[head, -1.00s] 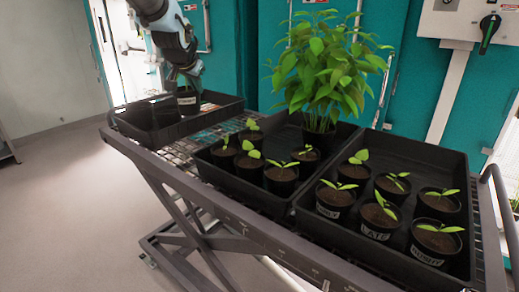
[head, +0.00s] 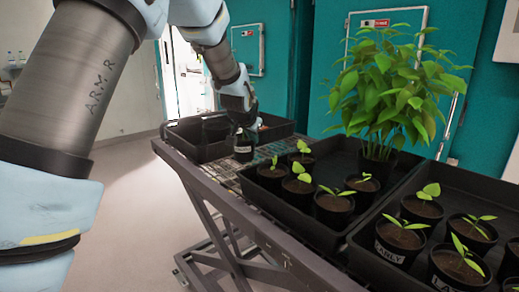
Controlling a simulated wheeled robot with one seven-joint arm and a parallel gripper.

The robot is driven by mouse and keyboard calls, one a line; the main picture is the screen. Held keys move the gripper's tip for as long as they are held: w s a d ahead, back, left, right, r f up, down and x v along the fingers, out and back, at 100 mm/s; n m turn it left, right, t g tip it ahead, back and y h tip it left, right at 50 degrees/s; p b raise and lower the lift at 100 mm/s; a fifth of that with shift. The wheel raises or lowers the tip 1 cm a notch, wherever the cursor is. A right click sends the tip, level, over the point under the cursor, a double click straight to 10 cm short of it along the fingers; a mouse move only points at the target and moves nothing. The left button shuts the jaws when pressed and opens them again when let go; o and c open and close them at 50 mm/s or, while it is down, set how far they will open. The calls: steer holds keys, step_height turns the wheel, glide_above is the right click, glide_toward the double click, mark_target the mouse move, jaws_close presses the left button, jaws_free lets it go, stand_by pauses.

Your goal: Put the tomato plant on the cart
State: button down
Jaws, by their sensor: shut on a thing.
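My gripper (head: 240,122) is shut on a small black pot (head: 243,150) with a pale label, at the left part of the cart. The pot is upright; my fingers hide its top, so I cannot make out its plant. It shows in front of the near wall of the left black tray, over the cart's mesh top (head: 212,176). I cannot tell whether it touches the mesh. The cart (head: 225,215) has a grey frame with crossed legs. No readable label marks any plant as the tomato.
A tall bushy plant (head: 385,95) stands in the middle tray (head: 310,226) with several seedling pots. The right tray (head: 360,250) holds more seedlings. The left tray (head: 200,155) is at the cart's far end. Teal cabinets stand behind; bare floor lies left.

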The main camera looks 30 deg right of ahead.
mark_target(253, 148)
steer(key=shift+f+p, duration=0.6)
steer(key=shift+f, duration=1.4)
steer(key=c, duration=1)
jaws_free()
steer(key=b+v, duration=0.3)
steer(key=v, duration=0.9)
steer(key=shift+a, duration=0.1)
steer(key=a+f+n+g+y, duration=0.1)
steer(key=a+f+n+y, duration=0.2)
steer(key=a, duration=0.9)
steer(key=a+f+n+g+y, duration=0.1)
steer(key=a+f+n, duration=0.3)
steer(key=a, duration=0.7)
steer(key=s+a+f+n+g, duration=0.1)
steer(key=s+a+f, duration=0.1)
steer(key=a, duration=0.3)
steer(key=s+a+f+n+g+y, duration=0.1)
steer(key=s+a+f+n, duration=0.1)
steer(key=s+a, duration=0.3)
steer(key=s+a+f+n+g, duration=0.1)
steer(key=s+a+f, duration=0.1)
steer(key=s+a, duration=0.2)
steer(key=shift+s+a+f+n+y, duration=0.1)
steer(key=shift+a+f+n+y, duration=0.1)
steer(key=shift+a, duration=0.5)
steer(key=shift+s+a+f+n+y, duration=0.1)
steer(key=shift+a+y, duration=0.1)
steer(key=shift+a, duration=0.55)
